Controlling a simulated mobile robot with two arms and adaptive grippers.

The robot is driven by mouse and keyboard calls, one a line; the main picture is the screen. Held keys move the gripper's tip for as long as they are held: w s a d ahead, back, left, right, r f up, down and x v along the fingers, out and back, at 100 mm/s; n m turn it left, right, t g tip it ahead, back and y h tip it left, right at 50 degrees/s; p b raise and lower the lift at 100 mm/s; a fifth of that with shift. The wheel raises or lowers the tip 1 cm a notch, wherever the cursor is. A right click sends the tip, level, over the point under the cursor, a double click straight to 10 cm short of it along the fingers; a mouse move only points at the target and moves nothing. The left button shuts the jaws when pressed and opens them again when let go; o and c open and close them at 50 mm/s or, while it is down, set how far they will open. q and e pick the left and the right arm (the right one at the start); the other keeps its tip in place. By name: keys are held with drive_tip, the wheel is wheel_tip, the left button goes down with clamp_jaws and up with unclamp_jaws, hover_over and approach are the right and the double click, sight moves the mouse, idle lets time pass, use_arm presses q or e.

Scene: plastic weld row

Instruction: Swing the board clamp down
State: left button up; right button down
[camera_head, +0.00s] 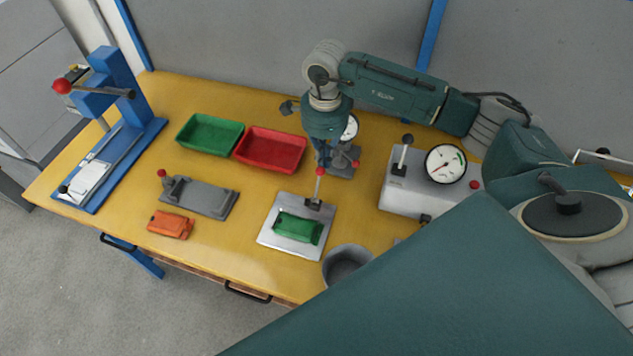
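The board clamp (316,198) stands on the back edge of a silver plate (271,244). Its lever is upright and ends in a red knob (320,171). A green board (298,228) lies on the plate in front of the clamp. My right gripper (323,160) points down from above, with its fingertips at or just above the red knob. The fingers are small and dark here, so I cannot tell whether they touch the knob or how far apart they are. My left gripper is out of view.
Behind my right gripper is a dial gauge stand (343,164). A gauge box (411,193) stands right, a grey cup (347,265) front right. Green (209,151) and red (270,165) trays, a grey fixture (208,201), an orange part (170,224) and a blue press (120,75) are left.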

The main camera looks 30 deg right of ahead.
sight(319, 170)
drive_tip(key=shift+s+a+f, duration=0.15)
drive_tip(key=shift+s+a, duration=0.35)
drive_tip(key=shift+s, duration=0.1)
drive_tip(key=shift+w, duration=0.1)
drive_tip(key=shift+r, duration=0.25)
drive_tip(key=shift+s+a+r+p, duration=0.55)
drive_tip(key=shift+a+p, duration=0.1)
drive_tip(key=shift+a, duration=0.05)
